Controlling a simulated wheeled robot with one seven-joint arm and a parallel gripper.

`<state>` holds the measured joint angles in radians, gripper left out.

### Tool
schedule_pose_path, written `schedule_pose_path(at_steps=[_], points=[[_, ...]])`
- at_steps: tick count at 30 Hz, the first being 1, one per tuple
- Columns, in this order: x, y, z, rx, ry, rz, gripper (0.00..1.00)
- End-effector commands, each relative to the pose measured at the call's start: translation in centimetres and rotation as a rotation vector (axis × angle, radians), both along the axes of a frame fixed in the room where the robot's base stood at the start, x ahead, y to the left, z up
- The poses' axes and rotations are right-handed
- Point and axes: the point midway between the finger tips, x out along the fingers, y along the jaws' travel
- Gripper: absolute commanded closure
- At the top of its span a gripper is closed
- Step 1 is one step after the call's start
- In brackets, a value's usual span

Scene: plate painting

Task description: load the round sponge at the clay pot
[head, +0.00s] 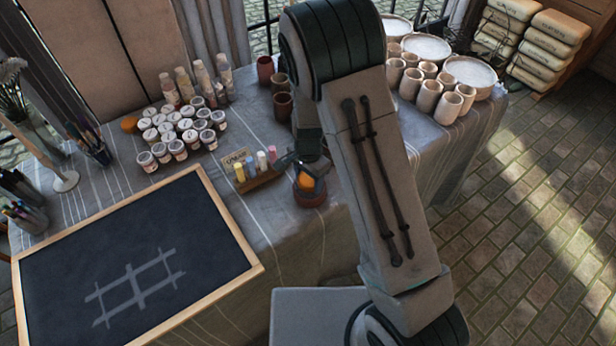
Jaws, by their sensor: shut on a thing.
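The round sponge (305,181) is a small orange ball at the near side of the table, right of the row of chalks. My gripper (304,172) is shut on it from above; its dark fingers hide part of it. The clay pot (311,199) is low and reddish brown. It stands directly under and around the sponge, which appears at the pot's mouth. I cannot tell how deep the sponge sits or whether it touches the inside. My arm covers the area just right of the pot.
A chalk holder (258,178) stands close left of the pot. A framed chalkboard (150,240) fills the front left. Paint jars (178,135), brown cups (282,106) and pale cups (428,96) stand farther back. Another orange round thing (130,124) lies by the jars.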

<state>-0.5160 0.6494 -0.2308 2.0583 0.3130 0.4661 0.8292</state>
Motion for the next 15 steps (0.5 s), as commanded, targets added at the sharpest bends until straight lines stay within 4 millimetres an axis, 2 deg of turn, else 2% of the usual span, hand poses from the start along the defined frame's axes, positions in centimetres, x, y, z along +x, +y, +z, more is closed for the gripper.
schedule_pose_path(at_steps=[15], points=[[0.0,0.0,-0.7,0.0,0.0,0.0,0.62]])
